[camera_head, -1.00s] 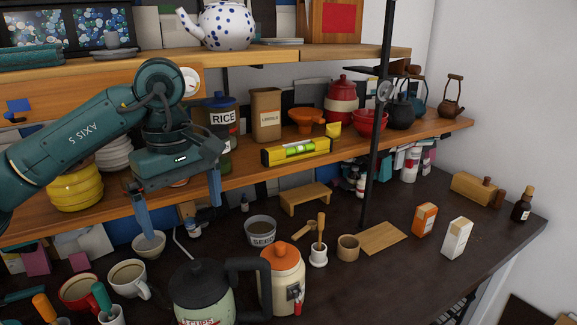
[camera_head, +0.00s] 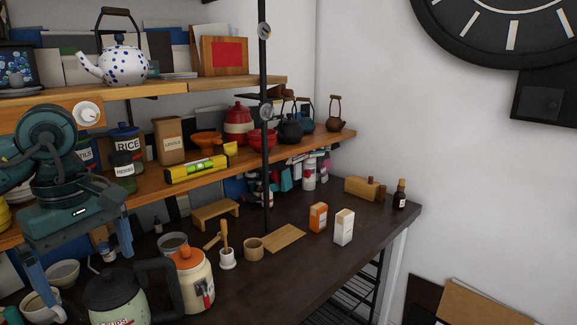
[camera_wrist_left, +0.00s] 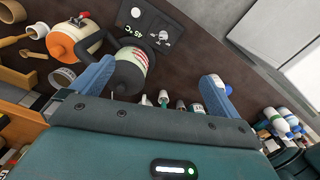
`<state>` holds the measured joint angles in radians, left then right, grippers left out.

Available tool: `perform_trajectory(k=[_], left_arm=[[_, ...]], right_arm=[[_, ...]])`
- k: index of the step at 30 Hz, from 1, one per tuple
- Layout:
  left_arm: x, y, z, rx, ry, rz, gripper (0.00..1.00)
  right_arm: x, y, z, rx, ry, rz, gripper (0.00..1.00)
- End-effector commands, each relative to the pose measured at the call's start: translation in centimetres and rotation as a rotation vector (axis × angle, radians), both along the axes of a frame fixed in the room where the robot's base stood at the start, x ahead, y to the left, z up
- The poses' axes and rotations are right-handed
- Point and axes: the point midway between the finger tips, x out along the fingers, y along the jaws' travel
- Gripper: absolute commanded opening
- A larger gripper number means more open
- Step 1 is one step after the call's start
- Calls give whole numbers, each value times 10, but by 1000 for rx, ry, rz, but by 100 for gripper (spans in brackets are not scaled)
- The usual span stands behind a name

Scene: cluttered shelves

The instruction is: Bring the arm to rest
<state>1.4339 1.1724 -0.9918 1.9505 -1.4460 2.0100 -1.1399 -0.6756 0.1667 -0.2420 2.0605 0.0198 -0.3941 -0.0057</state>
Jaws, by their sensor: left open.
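My left gripper (camera_head: 88,272) hangs at the left of the head view, fingers pointing down and spread wide, with nothing between them. It is in front of the lower shelf, above the left part of the dark counter. A white bowl (camera_head: 62,273) shows behind and between the fingers. A green kettle with a black handle (camera_head: 115,297) stands just right of and below the fingers. In the left wrist view, the two blue fingers (camera_wrist_left: 155,82) are apart, and the kettle (camera_wrist_left: 130,72) shows beyond them. My right gripper is in neither view.
The lower shelf (camera_head: 150,188) holds jars, a yellow level (camera_head: 196,168) and dark teapots. An orange-lidded jar (camera_head: 193,280) stands beside the kettle. A black post (camera_head: 264,130) rises in front of the shelves. The counter's right front (camera_head: 310,275) is clear. A large clock (camera_head: 500,35) hangs on the wall.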

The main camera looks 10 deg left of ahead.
Motion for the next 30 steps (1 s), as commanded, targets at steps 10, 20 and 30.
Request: perform_trajectory(k=[10,20,30], left_arm=[[-7,-128,-59,-472,175,6,100],[-38,-279,-52,-1268,764,451,100],[27,-272,-88,-1806,1701,1567,100]], right_arm=[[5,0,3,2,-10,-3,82],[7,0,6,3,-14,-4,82],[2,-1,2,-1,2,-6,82]])
